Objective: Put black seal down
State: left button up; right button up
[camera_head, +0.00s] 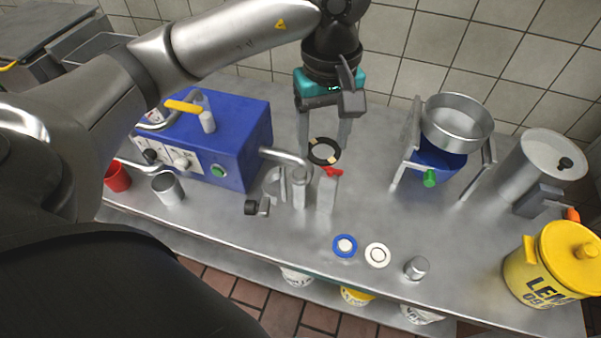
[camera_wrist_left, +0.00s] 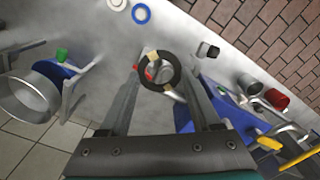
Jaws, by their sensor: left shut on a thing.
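The black seal (camera_head: 324,151) is a black ring with light tan patches. My left gripper (camera_head: 323,143) points down and is shut on it, with one finger at each side of the ring. The seal also shows in the left wrist view (camera_wrist_left: 159,70) between the two fingertips (camera_wrist_left: 160,78). It appears to be above the metal bench (camera_head: 300,238), just behind the red-handled metal part (camera_head: 327,190); the exact height is hard to tell. My right gripper is not in view.
The blue machine (camera_head: 237,140) with its spout stands left of the gripper. A blue ring (camera_head: 344,246) and a white ring (camera_head: 377,255) lie near the front edge. A metal bowl on a stand (camera_head: 457,122) and a yellow bucket (camera_head: 553,262) are right.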

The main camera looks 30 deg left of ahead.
pick_arm(q)
jog(key=n, duration=0.3)
jog(key=w+a+n, duration=0.1)
jog(key=n, duration=0.6)
jog(key=shift+w+a+r, duration=0.15)
jog(key=shift+a+r, duration=0.1)
jog(key=shift+r, duration=0.1)
jog(key=w+a+r+n+p, duration=0.1)
jog(key=a+n, duration=0.1)
jog(key=n, duration=1.4)
jog(key=w+a+r+n+p, duration=0.1)
jog(key=w+a+n, duration=0.1)
jog(key=n, duration=1.4)
jog(key=shift+a+n, duration=0.3)
jog(key=shift+a, duration=0.25)
jog(key=shift+w, duration=0.1)
